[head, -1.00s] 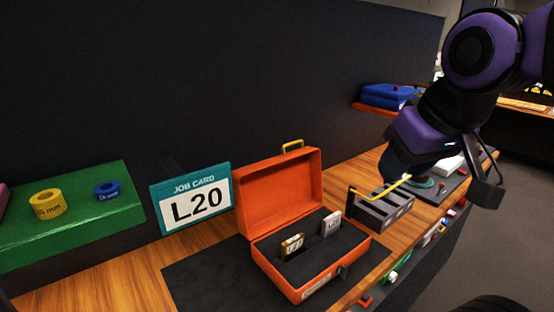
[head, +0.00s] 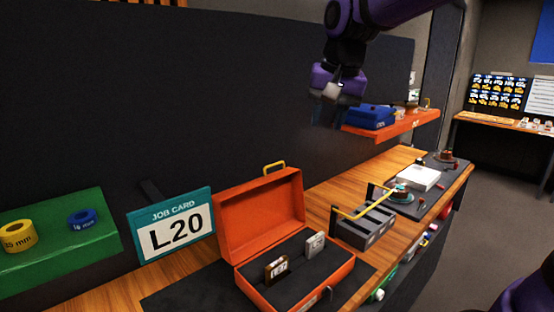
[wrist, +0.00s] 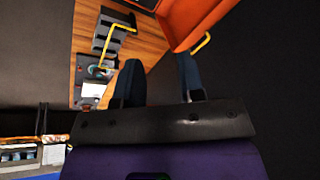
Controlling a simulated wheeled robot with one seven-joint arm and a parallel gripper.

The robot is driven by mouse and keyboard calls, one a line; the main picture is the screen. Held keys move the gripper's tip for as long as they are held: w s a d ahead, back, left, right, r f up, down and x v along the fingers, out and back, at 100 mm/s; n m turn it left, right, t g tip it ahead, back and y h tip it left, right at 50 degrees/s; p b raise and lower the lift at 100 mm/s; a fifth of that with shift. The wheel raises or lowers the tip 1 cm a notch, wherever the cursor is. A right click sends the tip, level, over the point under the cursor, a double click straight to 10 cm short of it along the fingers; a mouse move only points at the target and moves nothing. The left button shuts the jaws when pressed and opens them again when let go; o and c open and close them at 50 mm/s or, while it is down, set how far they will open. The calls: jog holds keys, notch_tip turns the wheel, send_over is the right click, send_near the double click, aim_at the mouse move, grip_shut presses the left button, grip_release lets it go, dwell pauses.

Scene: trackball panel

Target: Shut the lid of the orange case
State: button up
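The orange case (head: 328,283) sits on a dark mat on the wooden bench, its lid (head: 258,212) standing open and upright at the back. A yellow handle (head: 274,166) is on top of the lid. Two small labelled blocks (head: 277,268) stand in the case's dark foam. My gripper (head: 338,98) is above and behind the case, touching nothing. In the wrist view my gripper (wrist: 157,62) has its two dark fingers apart and nothing between them. The orange lid (wrist: 190,18) and its handle (wrist: 201,43) show beyond the fingers at the top.
A job card reading L20 (head: 171,229) stands left of the case. A grey slotted tray with a yellow bar handle (head: 365,228) is to the right. Blue cases (head: 371,116) lie on an orange shelf (head: 418,122). A green stand (head: 70,262) holds yellow and blue rings at left.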

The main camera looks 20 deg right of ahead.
jog(key=w+f+m+g, duration=0.2)
jog(key=w+f+m, duration=0.2)
jog(key=w, duration=1)
jog(key=w+f+m+g, duration=0.1)
jog(key=w+f+m, duration=0.35)
jog(key=w, duration=0.85)
jog(key=f, duration=1)
jog(key=shift+w+d+f, duration=0.1)
jog(key=shift+d+f, duration=0.05)
jog(key=shift+d, duration=0.2)
grip_shut()
